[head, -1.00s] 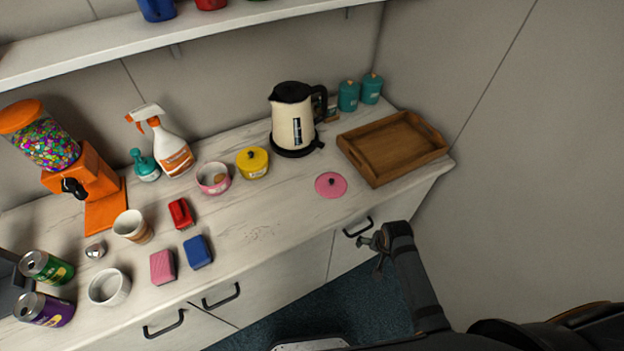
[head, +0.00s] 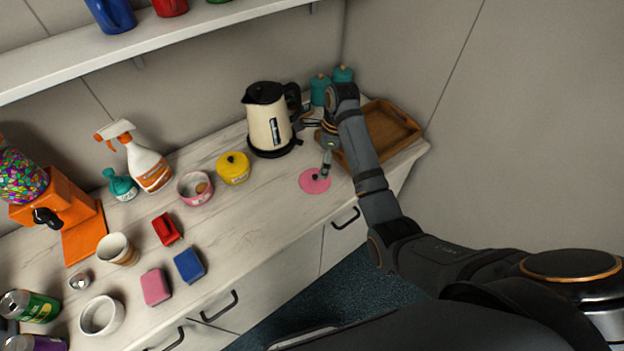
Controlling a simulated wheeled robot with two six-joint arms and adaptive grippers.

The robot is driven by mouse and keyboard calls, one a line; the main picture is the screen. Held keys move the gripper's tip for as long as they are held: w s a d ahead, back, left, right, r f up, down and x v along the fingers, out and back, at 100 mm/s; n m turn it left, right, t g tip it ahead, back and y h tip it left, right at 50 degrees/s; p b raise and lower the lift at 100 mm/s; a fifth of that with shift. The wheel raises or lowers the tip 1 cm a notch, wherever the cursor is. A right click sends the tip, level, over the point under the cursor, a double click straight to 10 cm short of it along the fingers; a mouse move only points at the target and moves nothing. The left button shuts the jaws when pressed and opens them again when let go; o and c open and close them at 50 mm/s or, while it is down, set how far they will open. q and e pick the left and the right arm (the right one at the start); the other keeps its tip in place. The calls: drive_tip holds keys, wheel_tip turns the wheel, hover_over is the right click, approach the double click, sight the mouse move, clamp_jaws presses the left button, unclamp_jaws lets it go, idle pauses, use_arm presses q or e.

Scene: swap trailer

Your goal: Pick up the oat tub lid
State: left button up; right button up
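A round pink lid (head: 314,181) with a small dark knob lies flat on the counter, left of the wooden tray. A pink tub (head: 195,188) without a lid stands further left, with something brown inside; its label is too small to read. My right gripper (head: 326,164) points down over the lid, its visible fingertip close to the knob. Contact with the knob cannot be made out, and the other finger is not clearly visible. The lid still appears to rest on the counter. My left gripper is not in view.
A kettle (head: 268,122) stands behind and left of my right gripper. The wooden tray (head: 408,128) and teal canisters (head: 342,76) are partly behind my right arm. A yellow lidded tub (head: 233,168) stands left of the lid.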

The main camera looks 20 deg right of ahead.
drive_tip(key=p, duration=0.1)
hover_over(316, 176)
drive_tip(key=s, duration=0.1)
drive_tip(key=shift+m, duration=0.3)
drive_tip(key=f, duration=0.2)
drive_tip(key=d+f, duration=0.1)
drive_tip(key=f, duration=0.1)
drive_tip(key=shift+a+f, duration=0.15)
drive_tip(key=shift+f, duration=0.1)
drive_tip(key=shift+w+f, duration=0.1)
drive_tip(key=shift+f, duration=0.1)
drive_tip(key=f, duration=0.1)
drive_tip(key=f+p, duration=0.1)
drive_tip(key=w+f, duration=0.1)
drive_tip(key=shift+a+f, duration=0.3)
drive_tip(key=shift+f, duration=0.05)
drive_tip(key=shift+a+f, duration=0.1)
drive_tip(key=shift+f, duration=0.35)
drive_tip(key=shift+c, duration=0.4)
